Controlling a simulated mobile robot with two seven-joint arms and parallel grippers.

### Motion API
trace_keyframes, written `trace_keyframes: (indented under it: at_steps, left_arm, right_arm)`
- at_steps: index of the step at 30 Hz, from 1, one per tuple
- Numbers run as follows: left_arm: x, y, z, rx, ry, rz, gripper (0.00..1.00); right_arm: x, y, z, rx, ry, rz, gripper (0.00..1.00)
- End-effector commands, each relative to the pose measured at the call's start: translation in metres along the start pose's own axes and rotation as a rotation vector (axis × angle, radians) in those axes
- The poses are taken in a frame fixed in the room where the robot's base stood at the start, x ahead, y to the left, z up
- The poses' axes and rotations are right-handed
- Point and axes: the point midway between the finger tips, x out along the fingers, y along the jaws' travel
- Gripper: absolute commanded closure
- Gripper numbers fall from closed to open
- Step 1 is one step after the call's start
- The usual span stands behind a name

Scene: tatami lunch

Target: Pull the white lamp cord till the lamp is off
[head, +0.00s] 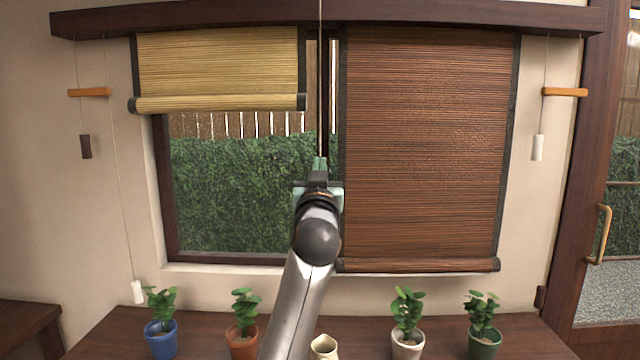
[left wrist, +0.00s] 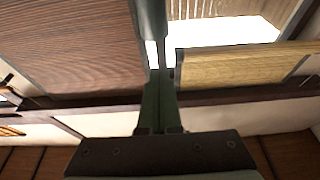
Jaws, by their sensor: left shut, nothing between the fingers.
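A thin pale cord (head: 320,80) hangs from the top edge in the head view, in front of the window, and runs down to my left gripper's fingertips. Its lower end is hidden or too small to make out, and the lamp is out of view. My left gripper (head: 320,163) points up and away at the middle of the window, shut and empty. In the left wrist view its dark green fingers (left wrist: 164,85) are together. A grey-green rounded shape (left wrist: 150,25) extends above the tips there; I cannot tell what it is. My right gripper is not in view.
A raised yellow blind (head: 218,70) and a lowered brown blind (head: 425,150) cover the window. Side cords carry a dark pull (head: 86,147) and white pulls (head: 137,291) (head: 538,148). Potted plants (head: 161,338) and a cream jug (head: 324,347) stand on the wooden table (head: 520,340).

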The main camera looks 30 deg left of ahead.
Motion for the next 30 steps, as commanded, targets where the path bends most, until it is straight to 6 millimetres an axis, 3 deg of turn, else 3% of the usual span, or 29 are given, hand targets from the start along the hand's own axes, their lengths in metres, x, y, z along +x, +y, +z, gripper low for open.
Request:
trace_keyframes:
  at_steps: [1, 6, 23, 30]
  left_arm:
    - [-0.003, 0.000, 0.012, 0.003, -0.005, 0.001, 1.00]
    - [-0.012, 0.000, 0.031, 0.002, -0.002, 0.000, 1.00]
    - [-0.016, 0.000, 0.041, 0.000, 0.000, 0.000, 1.00]
    - [-0.026, 0.001, 0.071, -0.001, -0.003, 0.000, 1.00]
  right_arm:
    - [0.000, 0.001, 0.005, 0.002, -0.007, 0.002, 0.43]
    - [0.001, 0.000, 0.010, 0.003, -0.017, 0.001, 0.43]
    - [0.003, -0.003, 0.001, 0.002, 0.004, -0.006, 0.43]
    - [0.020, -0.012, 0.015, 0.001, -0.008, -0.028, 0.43]
